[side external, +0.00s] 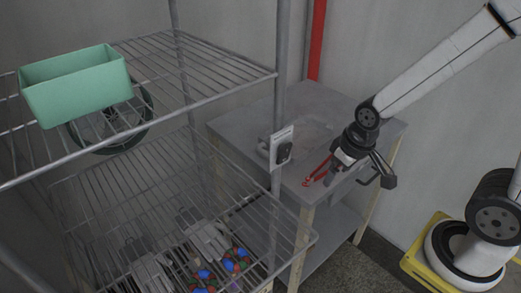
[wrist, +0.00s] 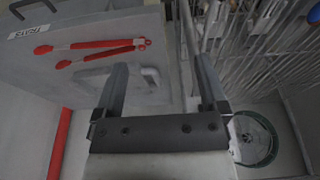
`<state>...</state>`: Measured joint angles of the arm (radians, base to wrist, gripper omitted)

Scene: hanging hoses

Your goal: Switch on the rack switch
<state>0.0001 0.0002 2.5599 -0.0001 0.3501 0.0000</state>
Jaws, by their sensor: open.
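The rack switch is a dark switch on a pale plate (side external: 282,148), fixed to the rack's upright post in the side external view. I cannot make out whether it is on or off. I cannot pick it out clearly in the wrist view. My gripper (side external: 335,174) is to the right of the switch and apart from it, over the grey table near the red tongs. In the wrist view my gripper (wrist: 162,72) has its two dark fingers spread wide with nothing held between them.
The wire rack (side external: 225,92) holds a green tub (side external: 75,85); red and blue round items (side external: 235,262) lie lower. The grey table (side external: 240,122) bears red tongs (side external: 314,174), also in the wrist view (wrist: 95,48). A red pipe (side external: 317,40) runs up the wall.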

